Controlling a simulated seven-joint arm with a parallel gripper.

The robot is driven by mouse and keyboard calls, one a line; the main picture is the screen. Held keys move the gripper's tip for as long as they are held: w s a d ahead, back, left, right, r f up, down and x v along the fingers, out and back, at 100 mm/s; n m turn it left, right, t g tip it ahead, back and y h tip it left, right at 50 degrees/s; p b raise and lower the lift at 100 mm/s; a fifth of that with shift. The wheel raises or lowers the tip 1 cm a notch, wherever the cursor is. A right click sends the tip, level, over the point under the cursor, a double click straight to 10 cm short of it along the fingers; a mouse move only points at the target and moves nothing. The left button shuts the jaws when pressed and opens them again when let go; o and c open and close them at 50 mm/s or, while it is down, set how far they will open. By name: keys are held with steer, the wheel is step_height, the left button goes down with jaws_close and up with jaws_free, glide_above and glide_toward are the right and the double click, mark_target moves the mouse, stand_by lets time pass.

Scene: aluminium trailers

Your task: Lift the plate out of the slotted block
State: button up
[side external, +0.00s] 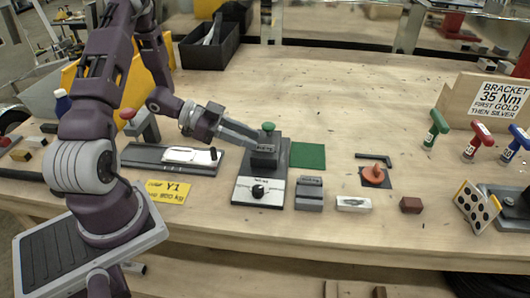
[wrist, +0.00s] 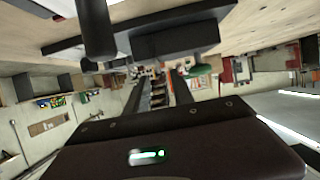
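A pale plate with black round holes and a yellow edge (side external: 476,208) stands tilted at the right end of the bench, next to a dark grey block (side external: 508,203). I cannot tell whether the plate sits in a slot there. A small grey stepped block (side external: 309,193) stands near the front middle; no plate shows in it. My gripper (side external: 258,143) is far left of the holed plate, beside a dark box with a green knob (side external: 268,127). In the wrist view, my fingers (wrist: 157,88) are apart with nothing held between them. The holed plate cannot be made out there.
A green mat (side external: 308,155), an orange knob (side external: 373,173), a white block (side external: 354,203) and a brown block (side external: 411,205) lie rightward. T-handled tools (side external: 436,130) stand at right. The bench's middle back is clear.

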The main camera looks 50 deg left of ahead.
mark_target(263, 145)
steer(key=x, duration=0.3)
steer(key=shift+d+f, duration=0.2)
steer(key=shift+w, duration=0.1)
jaws_close()
steer(key=shift+r, duration=0.15)
